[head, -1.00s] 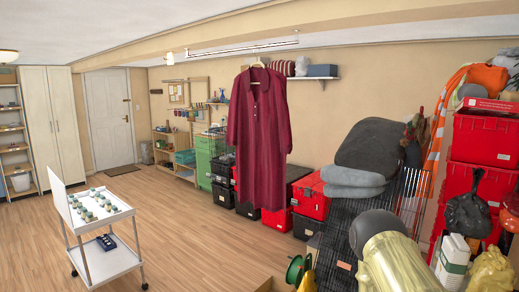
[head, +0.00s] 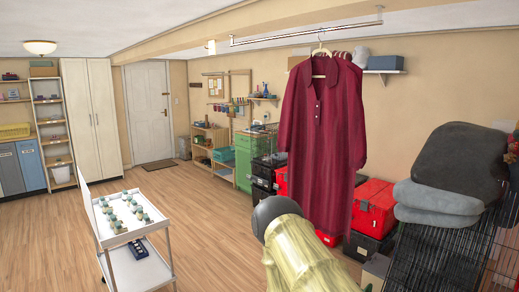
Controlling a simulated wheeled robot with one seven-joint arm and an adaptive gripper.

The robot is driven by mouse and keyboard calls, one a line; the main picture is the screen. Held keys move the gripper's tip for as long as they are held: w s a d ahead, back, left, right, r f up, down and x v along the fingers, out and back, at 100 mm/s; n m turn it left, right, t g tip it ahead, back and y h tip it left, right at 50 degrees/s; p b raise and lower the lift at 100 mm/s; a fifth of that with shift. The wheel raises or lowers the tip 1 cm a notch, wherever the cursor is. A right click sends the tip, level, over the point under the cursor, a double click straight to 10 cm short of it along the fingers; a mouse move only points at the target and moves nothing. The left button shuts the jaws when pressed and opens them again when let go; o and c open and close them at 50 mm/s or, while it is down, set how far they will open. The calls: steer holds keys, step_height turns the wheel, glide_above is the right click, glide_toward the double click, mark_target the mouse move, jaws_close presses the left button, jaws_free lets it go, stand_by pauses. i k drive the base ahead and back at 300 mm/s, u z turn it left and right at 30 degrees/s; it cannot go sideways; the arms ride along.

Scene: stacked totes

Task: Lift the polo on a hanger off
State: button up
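The polo (head: 318,130), a long dark red garment with a buttoned collar, hangs upright from a hanger (head: 321,47) in the head view. The hanger is hooked up at the pale rail (head: 306,32) under the ceiling. The polo's lower end is partly hidden behind my yellowish arm link with its dark round cap. The link is in front of and below the polo; I cannot tell how far apart they are. My gripper is not in view.
Red and black totes (head: 373,207) stand along the wall behind the polo. Grey cushions (head: 457,165) are piled on a black wire crate (head: 440,250) at right. A white trolley (head: 135,245) with small items stands at left. The wooden floor (head: 210,230) between is open.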

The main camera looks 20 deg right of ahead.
mark_target(322, 131)
steer(key=u, duration=0.1)
steer(key=i, duration=1.65)
steer(key=z, duration=0.9)
steer(key=i, duration=0.95)
steer(key=z, duration=0.95)
